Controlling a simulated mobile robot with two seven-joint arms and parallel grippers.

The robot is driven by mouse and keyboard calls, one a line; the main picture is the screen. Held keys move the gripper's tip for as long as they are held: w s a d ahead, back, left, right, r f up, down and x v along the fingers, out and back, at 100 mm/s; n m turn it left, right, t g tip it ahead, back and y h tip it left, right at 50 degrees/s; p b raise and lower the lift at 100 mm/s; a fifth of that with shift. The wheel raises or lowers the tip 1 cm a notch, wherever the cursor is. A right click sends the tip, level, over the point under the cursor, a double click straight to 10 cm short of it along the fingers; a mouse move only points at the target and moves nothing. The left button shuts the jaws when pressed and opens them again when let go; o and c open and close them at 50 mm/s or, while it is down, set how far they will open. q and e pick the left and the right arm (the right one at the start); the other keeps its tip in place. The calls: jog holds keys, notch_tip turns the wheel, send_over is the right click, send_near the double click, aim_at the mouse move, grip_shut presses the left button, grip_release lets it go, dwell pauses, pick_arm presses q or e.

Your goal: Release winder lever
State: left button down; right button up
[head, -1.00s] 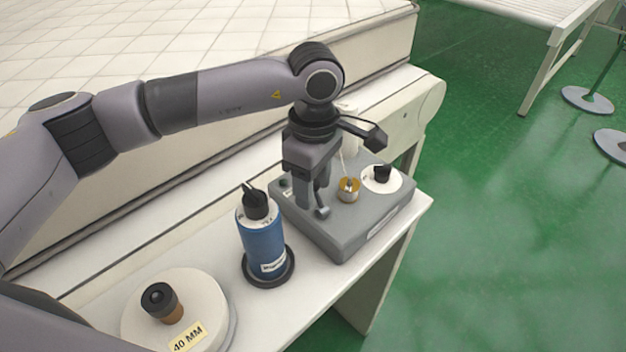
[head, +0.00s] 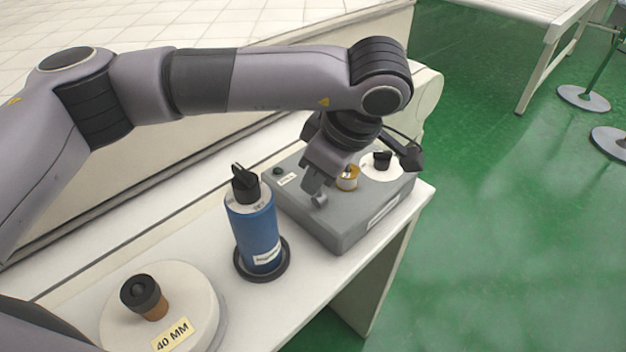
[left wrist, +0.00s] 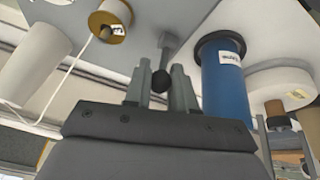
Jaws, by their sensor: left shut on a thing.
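The winder is a grey box (head: 345,236) at the right end of the white bench. Its grey lever (left wrist: 169,46) stands out from the top, with a black ball knob (left wrist: 161,80) at its end. In the left wrist view, my left gripper (left wrist: 161,76) has its two fingers on either side of the knob, shut on the lever. In the head view, my left gripper (head: 316,178) is tilted over the box and hides most of the lever.
A brass-coloured spool (head: 347,180) and a white dial with a black knob (head: 382,161) sit on the box. A blue bottle (head: 254,232) stands left of it. A white disc labelled 40 MM (head: 193,290) lies nearer.

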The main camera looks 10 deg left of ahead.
pick_arm(q)
jog(key=shift+s+d+f+t+y+b, duration=0.2)
jog(key=shift+d+t+y+b, duration=0.35)
jog(key=shift+y+b, duration=0.25)
jog(key=shift+s+d+r+t+y+b, duration=0.1)
jog(key=shift+s+d+t+y+b, duration=0.2)
jog(key=shift+t+y, duration=0.25)
jog(key=shift+s+d+y, duration=0.1)
jog(key=shift+d+y, duration=0.05)
jog(key=shift+y, duration=0.4)
jog(key=shift+s+d+t+y, duration=0.1)
jog(key=shift+d+t+y, duration=0.05)
jog(key=shift+t+y, duration=0.25)
jog(key=c, duration=1)
grip_release()
jog(key=shift+f, duration=0.2)
jog(key=shift+o, duration=0.2)
jog(key=v, duration=0.7)
jog(key=shift+s+b, duration=0.15)
jog(key=shift+b, duration=0.15)
